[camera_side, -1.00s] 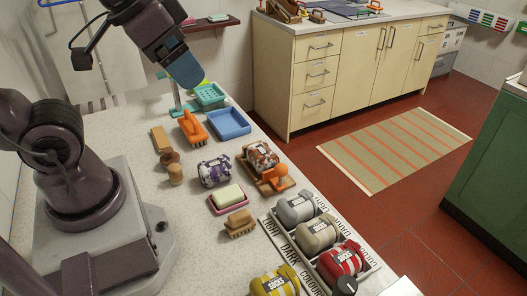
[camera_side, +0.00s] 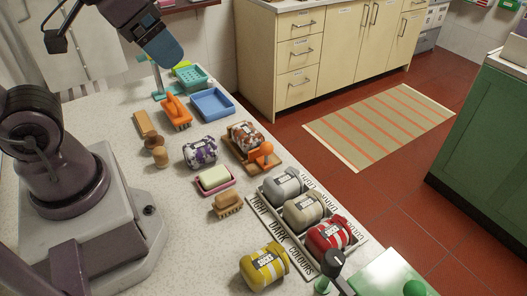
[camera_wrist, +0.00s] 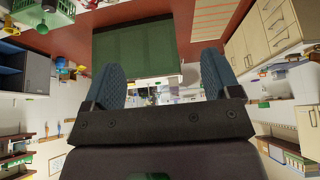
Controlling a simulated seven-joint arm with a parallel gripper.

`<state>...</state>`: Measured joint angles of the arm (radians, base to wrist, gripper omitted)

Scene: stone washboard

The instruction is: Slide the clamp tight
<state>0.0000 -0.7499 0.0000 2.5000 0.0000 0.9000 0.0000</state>
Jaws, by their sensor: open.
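A wooden board (camera_side: 273,168) with an orange knob-like piece (camera_side: 262,152) stands on the counter, right of centre in the side view. A brown and white patterned roll (camera_side: 244,136) sits against the orange piece. This looks like the clamp, but I cannot tell for sure, nor whether there is a gap at the roll. My gripper (camera_side: 166,47) is high above the far end of the counter, well away from the board. In the wrist view my gripper (camera_wrist: 162,82) shows two blue fingers wide apart with nothing between them.
Near the board are a purple and white roll (camera_side: 200,152), a soap in a pink dish (camera_side: 214,180), brushes and a blue tray (camera_side: 230,110). A labelled rack (camera_side: 266,222) holds grey, beige and red rolls. A yellow roll (camera_side: 262,268) lies in front. A dark-topped post (camera_side: 332,262) stands beside the rack.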

